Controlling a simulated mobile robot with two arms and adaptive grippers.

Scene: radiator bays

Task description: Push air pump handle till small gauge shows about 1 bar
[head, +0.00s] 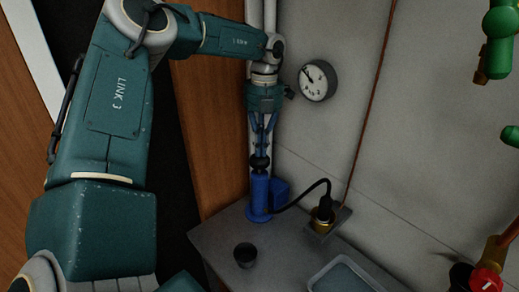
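The blue air pump (259,197) stands upright on a grey table in the corner. Its black handle knob (260,163) is low, just above the pump body. My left gripper (262,152) points down right above the knob; its blue fingers taper together and look shut, at or very near the knob's top. Contact is hard to make out. A round white gauge (318,80) with a black needle hangs on the wall to the right; its figures are too small to read. My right gripper is not in view.
A black hose (300,197) runs from the pump to a brass fitting (323,211) on a bracket. A dark cup (245,253) and a pale tray (342,275) stand in front. Green fittings (498,40) and a red part (486,279) are at the right edge.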

